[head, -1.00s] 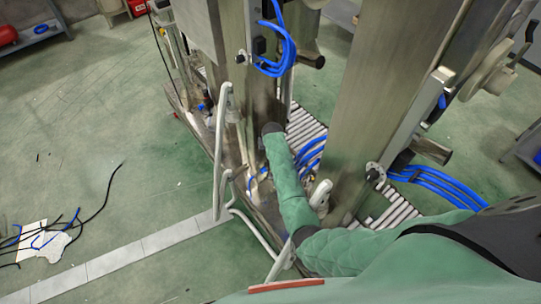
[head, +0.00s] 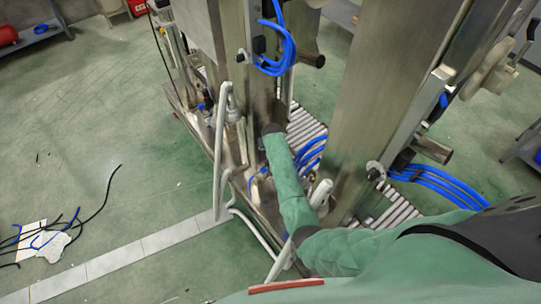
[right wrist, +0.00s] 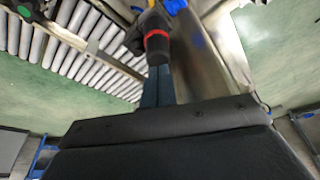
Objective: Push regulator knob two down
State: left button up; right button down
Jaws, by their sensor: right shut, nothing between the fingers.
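A black knob with a red ring (right wrist: 157,42) sits at the upper middle of the right wrist view, on or beside a metal part of the machine. I cannot read a number on it, so I cannot tell whether it is knob two. My right gripper (right wrist: 158,72) is shut and empty, with its fingertips right at the knob's near end; I cannot tell whether they touch it. In the head view, my green-sleeved right arm reaches in between the metal columns, and its gripper is hidden there. My left gripper is not in view.
Tall metal columns (head: 365,110) stand close on both sides of my right arm. A roller conveyor (head: 306,128) runs behind it, with blue hoses (head: 312,150) nearby. A bent white tube rail (head: 219,150) stands at the left. Open green floor lies farther left.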

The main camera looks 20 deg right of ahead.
jog(key=shift+f+b, duration=0.3)
jog(key=shift+f, duration=0.3)
jog(key=shift+r+p, duration=1.1)
jog(key=shift+r, duration=1.95)
